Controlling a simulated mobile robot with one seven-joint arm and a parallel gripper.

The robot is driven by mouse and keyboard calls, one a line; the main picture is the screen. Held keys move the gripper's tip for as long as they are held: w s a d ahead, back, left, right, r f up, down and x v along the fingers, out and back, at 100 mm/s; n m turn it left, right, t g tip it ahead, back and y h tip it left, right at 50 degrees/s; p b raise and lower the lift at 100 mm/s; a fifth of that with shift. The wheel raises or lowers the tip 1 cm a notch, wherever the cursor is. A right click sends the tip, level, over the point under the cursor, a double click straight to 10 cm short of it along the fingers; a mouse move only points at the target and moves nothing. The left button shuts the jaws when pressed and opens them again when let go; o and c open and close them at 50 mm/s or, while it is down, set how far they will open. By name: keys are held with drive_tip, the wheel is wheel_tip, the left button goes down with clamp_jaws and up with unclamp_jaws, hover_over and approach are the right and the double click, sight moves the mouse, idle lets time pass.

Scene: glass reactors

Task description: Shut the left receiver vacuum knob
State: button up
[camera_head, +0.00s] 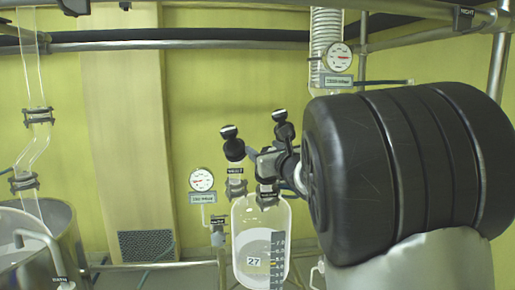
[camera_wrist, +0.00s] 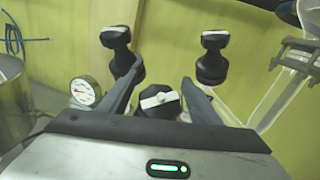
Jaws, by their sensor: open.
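A clear glass receiver (camera_head: 262,222) marked 27 hangs low in the middle of the head view. Black knobs top its valves: a left knob (camera_head: 229,132) and a right knob (camera_head: 280,116). My gripper (camera_head: 274,160) is close by these valves, partly hidden behind my large dark arm link. In the wrist view my gripper (camera_wrist: 161,78) is open, its fingers spread either side of a black knob with a grey bar handle (camera_wrist: 160,101). Further off stand a left black knob (camera_wrist: 116,38) and a right black knob (camera_wrist: 214,40). Which one is the vacuum knob I cannot tell.
A round gauge (camera_head: 202,180) is left of the receiver, another gauge (camera_head: 339,56) above right. A steel vessel (camera_head: 55,225) and glass pipe (camera_head: 38,115) are at left. A horizontal metal rail (camera_head: 180,46) crosses above. Yellow wall lies behind.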

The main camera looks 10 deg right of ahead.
drive_tip(key=c, duration=1.1)
drive_tip(key=shift+o, duration=0.2)
drive_tip(key=b, duration=0.3)
drive_tip(key=shift+f+m+h, duration=0.3)
